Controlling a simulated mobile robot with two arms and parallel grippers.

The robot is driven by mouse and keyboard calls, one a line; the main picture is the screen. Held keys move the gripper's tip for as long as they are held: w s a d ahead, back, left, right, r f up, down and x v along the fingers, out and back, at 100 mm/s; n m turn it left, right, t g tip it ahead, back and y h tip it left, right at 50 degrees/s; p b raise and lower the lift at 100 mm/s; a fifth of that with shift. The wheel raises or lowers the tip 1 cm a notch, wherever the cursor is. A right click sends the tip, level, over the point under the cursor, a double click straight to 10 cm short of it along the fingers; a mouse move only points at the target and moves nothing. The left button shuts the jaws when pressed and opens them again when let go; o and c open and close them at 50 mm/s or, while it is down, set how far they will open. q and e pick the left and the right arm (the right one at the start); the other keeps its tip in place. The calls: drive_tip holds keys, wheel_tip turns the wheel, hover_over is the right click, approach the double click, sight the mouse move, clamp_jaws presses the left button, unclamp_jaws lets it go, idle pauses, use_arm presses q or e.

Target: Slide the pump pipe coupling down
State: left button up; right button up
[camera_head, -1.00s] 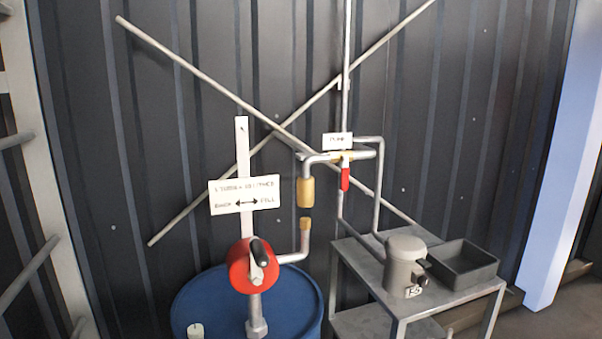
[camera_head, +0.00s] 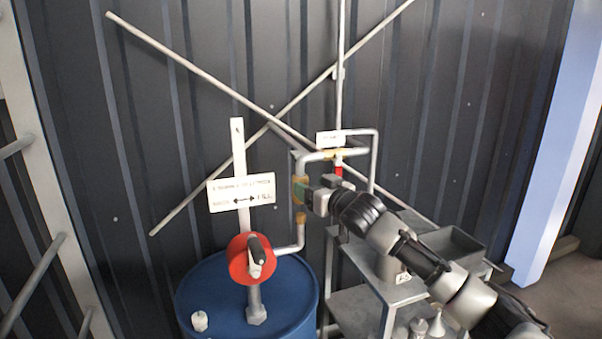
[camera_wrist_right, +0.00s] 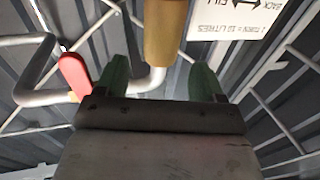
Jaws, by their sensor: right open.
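The pump pipe coupling, a yellow-brass sleeve (camera_head: 298,189), sits on the upper pipe above a gap. Below the gap is the brass end (camera_head: 300,218) of the lower pipe, which rises from the red pump (camera_head: 251,259). My right gripper (camera_head: 309,194) reaches in from the right and is at the coupling, partly covering it. In the right wrist view the coupling (camera_wrist_right: 166,35) stands between the lines of the two green fingers, a little beyond their tips. The right gripper (camera_wrist_right: 160,70) is open, with no contact visible. My left gripper is not in view.
The pump stands on a blue drum (camera_head: 283,303) with a white sign (camera_head: 242,193) behind it. A red valve handle (camera_head: 338,171) hangs close above my right gripper. A grey metal table (camera_head: 350,299) with a dark tray (camera_head: 452,245) stands behind my right arm.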

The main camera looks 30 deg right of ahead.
sight(305, 182)
drive_tip(key=shift+w+a+p, duration=0.1)
drive_tip(key=shift+w+p, duration=0.7)
drive_tip(key=shift+w, duration=1.85)
drive_tip(key=shift+c, duration=0.3)
drive_tip(key=c, duration=1.2)
wheel_tip(305, 182, down, 6)
drive_tip(key=shift+r+b, duration=0.15)
drive_tip(key=shift+b, duration=1.05)
clamp_jaws()
drive_tip(key=o, duration=1.1)
unclamp_jaws()
drive_tip(key=shift+c, duration=0.2)
drive_tip(key=shift+o, duration=1)
drive_tip(key=shift+s, duration=0.2)
